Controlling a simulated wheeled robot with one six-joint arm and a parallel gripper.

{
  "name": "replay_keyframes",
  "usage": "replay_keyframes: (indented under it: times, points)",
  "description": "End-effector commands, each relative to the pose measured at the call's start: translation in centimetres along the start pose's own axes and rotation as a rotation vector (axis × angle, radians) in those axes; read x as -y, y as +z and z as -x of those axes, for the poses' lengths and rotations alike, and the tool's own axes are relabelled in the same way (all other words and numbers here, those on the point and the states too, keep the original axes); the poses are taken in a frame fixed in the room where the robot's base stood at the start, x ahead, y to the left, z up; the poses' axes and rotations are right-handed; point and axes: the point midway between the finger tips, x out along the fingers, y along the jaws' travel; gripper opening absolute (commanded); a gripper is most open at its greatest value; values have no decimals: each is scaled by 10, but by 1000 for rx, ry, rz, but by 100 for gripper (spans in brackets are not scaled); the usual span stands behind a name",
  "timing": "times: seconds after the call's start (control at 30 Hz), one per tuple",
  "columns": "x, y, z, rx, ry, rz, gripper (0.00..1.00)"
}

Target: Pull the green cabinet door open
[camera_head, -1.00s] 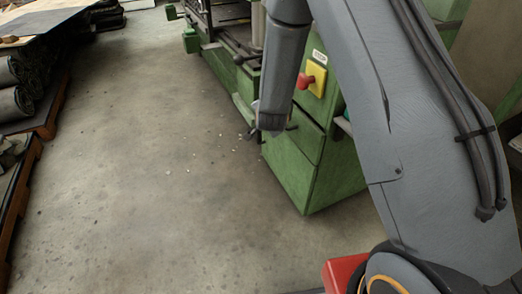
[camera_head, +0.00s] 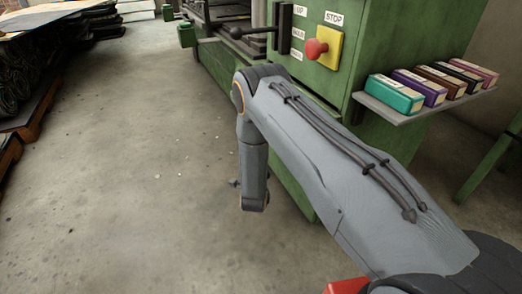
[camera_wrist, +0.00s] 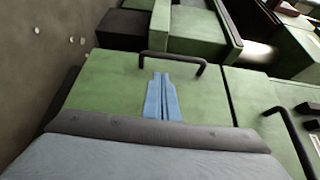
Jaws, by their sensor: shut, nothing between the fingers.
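The green cabinet door (camera_wrist: 210,98) fills the middle of the wrist view and looks shut. A dark bar handle (camera_wrist: 173,57) runs along its far edge. My gripper (camera_wrist: 161,76) has its two blue fingers together and empty. They point at the handle over the door's face, with the tips just short of the bar in the picture; I cannot tell the depth gap. A second dark handle (camera_wrist: 290,135) is on the green panel to the right. In the head view, part of the green cabinet front (camera_head: 288,190) shows behind my arm, which hides its handles and my gripper.
A red button on a yellow plate (camera_head: 329,48) and a black lever (camera_head: 250,31) are on the green machine above. A shelf (camera_head: 408,118) with several coloured boxes juts out at right. Rolls (camera_head: 18,85) lie at far left. The floor (camera_head: 130,200) on the left is clear.

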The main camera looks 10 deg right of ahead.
Motion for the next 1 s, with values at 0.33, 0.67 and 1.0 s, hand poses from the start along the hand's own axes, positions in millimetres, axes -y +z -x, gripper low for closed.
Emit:
replay_keyframes:
  times: [0.33,0.67,1.0]
  points:
    - [-2,-1,-61,-1,-1,1,0]
    - [0,0,-85,1,2,2,0]
    - [0,0,-85,1,3,2,0]
